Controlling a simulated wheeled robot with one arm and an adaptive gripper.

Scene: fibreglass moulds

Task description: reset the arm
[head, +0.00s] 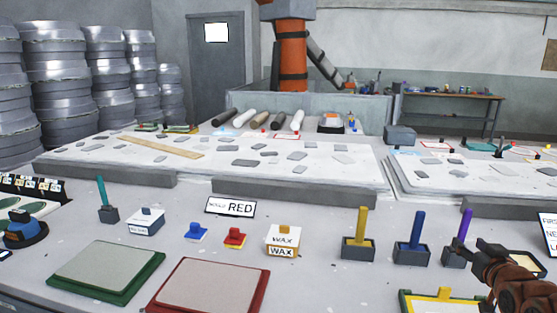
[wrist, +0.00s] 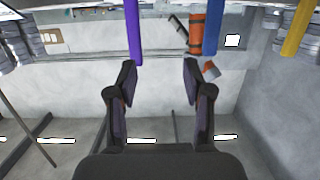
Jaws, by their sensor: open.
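My gripper (head: 482,252) is at the lower right of the head view, close to the purple-handled tool (head: 464,226) in its dark holder. In the wrist view my gripper (wrist: 158,78) has its two dark fingers spread wide with nothing between them. That view looks upside down. The purple handle (wrist: 133,30) shows there above the left finger, the blue handle (wrist: 213,28) above and right of the right finger, and the yellow handle (wrist: 297,28) farther right. I cannot tell whether the gripper touches the purple tool.
Blue (head: 417,230) and yellow (head: 361,225) handled tools stand in holders left of the gripper. A yellow-edged tray (head: 408,303) lies below the gripper.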

